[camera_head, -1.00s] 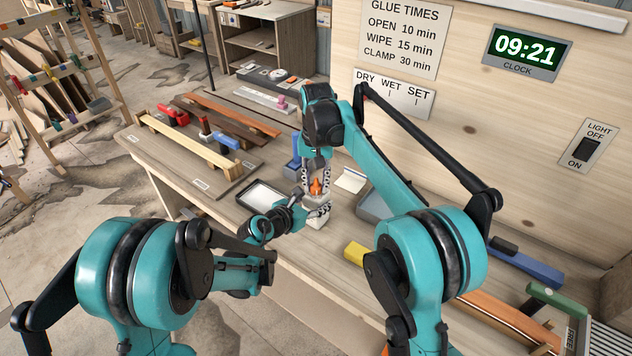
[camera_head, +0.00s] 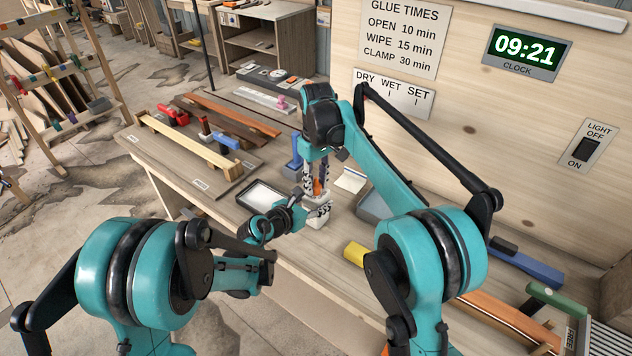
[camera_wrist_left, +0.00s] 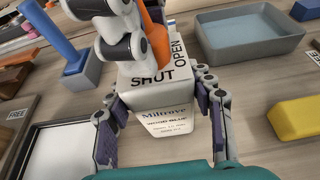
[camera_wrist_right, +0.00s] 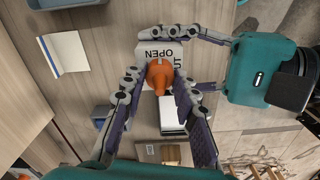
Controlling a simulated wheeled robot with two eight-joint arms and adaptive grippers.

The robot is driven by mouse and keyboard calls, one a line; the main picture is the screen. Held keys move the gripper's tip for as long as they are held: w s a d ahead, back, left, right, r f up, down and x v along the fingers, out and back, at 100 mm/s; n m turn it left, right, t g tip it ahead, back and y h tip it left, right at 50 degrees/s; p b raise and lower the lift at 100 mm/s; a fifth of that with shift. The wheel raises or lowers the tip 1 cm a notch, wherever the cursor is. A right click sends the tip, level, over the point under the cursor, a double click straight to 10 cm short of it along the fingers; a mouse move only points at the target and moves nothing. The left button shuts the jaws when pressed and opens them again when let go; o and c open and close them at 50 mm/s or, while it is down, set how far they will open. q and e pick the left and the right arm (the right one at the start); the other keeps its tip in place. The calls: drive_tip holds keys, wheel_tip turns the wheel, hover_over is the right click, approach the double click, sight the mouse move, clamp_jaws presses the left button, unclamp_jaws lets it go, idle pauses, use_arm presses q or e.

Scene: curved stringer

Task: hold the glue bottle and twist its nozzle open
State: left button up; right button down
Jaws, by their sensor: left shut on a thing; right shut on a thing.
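The glue bottle (camera_wrist_left: 160,95) is white with a "Miltrove" label and the words SHUT and OPEN on its top. It stands upright on the bench in the left wrist view. My left gripper (camera_head: 312,212) is shut on its body, with a finger on each side in the left wrist view (camera_wrist_left: 160,130). The orange nozzle (camera_wrist_right: 160,77) rises from the bottle's top. My right gripper (camera_head: 317,190) comes from above and is shut on the nozzle; its fingers flank the orange tip in the right wrist view (camera_wrist_right: 162,95). The fingers partly hide the nozzle in the head view.
A grey tray (camera_wrist_left: 250,38) lies right of the bottle, and a white-lined tray (camera_head: 262,196) lies left. A blue block-shaped stand (camera_wrist_left: 62,50) is close by. A yellow block (camera_head: 354,253) lies nearer on the bench. A notepad (camera_head: 350,180) lies behind.

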sight(316, 178)
drive_tip(key=shift+n, duration=0.4)
drive_tip(key=c, duration=1.2)
unclamp_jaws()
drive_tip(key=shift+o, duration=0.2)
wheel_tip(316, 178, up, 12)
use_arm(q)
drive_tip(key=o, duration=2.1)
drive_tip(key=shift+o, duration=0.2)
